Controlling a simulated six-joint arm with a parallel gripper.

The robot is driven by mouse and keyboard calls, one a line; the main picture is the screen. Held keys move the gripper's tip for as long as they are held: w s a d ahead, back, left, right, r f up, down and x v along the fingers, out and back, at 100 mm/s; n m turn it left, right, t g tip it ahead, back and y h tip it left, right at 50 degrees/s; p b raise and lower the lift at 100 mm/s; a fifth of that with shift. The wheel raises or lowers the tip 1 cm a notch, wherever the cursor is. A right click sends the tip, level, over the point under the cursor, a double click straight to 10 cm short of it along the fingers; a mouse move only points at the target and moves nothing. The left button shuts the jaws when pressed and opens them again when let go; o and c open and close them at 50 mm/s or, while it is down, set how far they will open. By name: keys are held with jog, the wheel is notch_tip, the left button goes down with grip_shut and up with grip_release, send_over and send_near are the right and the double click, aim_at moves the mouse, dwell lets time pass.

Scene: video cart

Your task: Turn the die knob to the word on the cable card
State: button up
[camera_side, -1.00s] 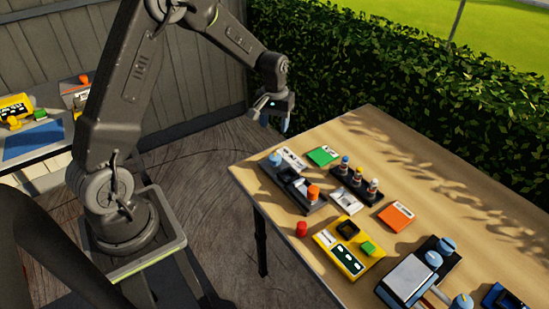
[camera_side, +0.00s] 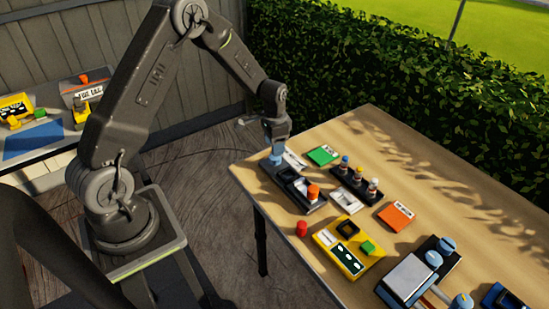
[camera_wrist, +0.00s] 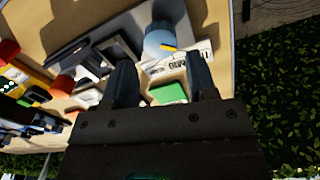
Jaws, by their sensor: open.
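A blue knob (camera_side: 274,159) sits at the far left end of a dark device (camera_side: 264,172) on the wooden table. In the wrist view the knob (camera_wrist: 158,42) is round and pale blue with a yellow mark. A white label with dark lettering (camera_wrist: 198,52) lies beside it, too blurred to read. My gripper (camera_side: 276,151) is low over the knob, pointing down. In the wrist view my gripper (camera_wrist: 160,72) has its two fingers apart, with the knob ahead of the gap and nothing held. I cannot tell which card is the cable card.
An orange cap (camera_side: 313,191) stands on the device's near end. A green block (camera_side: 323,155) and a rack of small bottles (camera_side: 354,180) are close by on the right. A red cylinder (camera_side: 302,229) and yellow box (camera_side: 341,250) are nearer. The right back tabletop is clear.

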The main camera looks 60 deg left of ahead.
aim_at(275, 158)
notch_tip(275, 158, down, 6)
dwell(0.5)
